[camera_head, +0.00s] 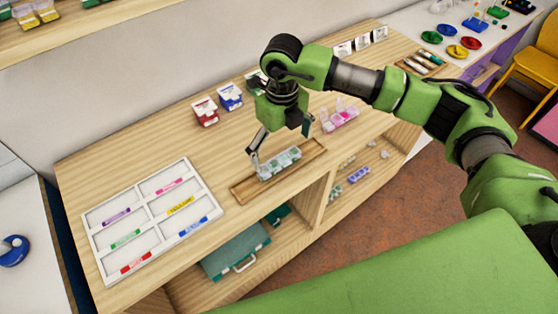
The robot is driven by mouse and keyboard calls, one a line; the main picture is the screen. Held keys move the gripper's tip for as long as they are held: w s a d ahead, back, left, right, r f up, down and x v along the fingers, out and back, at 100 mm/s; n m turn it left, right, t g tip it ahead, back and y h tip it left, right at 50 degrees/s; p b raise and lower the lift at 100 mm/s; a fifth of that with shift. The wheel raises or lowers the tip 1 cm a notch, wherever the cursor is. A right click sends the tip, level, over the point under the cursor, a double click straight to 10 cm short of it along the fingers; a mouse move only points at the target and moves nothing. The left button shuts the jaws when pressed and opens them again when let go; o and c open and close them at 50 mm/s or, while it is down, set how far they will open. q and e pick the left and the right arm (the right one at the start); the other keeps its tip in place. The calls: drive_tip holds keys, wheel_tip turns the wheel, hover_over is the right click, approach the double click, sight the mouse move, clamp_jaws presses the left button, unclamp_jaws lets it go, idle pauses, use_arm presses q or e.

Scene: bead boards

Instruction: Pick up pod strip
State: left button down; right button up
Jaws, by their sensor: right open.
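A clear pod strip (279,165) with pale green and white contents lies in a narrow wooden tray (240,191) near the front edge of the shelf top. My right gripper (281,143) is above the tray, pointing down with its fingers spread apart. One finger is at the strip's left end and the other is up and to the right; whether either touches the strip I cannot tell. A second strip-like holder (340,119) with pink and purple contents stands to the right of the gripper. My left gripper is not in view.
A white sorting board (128,221) with colored labels lies at the left. A red box (205,111) and a blue box (230,97) stand behind the gripper. A teal case (235,250) is on the shelf below. Bare wood lies between board and tray.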

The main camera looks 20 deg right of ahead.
sight(279, 161)
drive_tip(key=shift+a+f+p, duration=0.15)
drive_tip(key=shift+f+p, duration=0.7)
wheel_tip(279, 161, down, 3)
drive_tip(key=shift+a+r+p, duration=0.1)
drive_tip(key=shift+r+p, duration=0.1)
drive_tip(key=shift+p, duration=0.15)
drive_tip(key=shift+w+f, duration=0.1)
drive_tip(key=shift+f, duration=0.25)
drive_tip(key=c, duration=0.7)
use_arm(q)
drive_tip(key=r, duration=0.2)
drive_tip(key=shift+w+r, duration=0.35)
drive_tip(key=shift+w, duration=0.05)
use_arm(e)
drive_tip(key=shift+c, duration=0.2)
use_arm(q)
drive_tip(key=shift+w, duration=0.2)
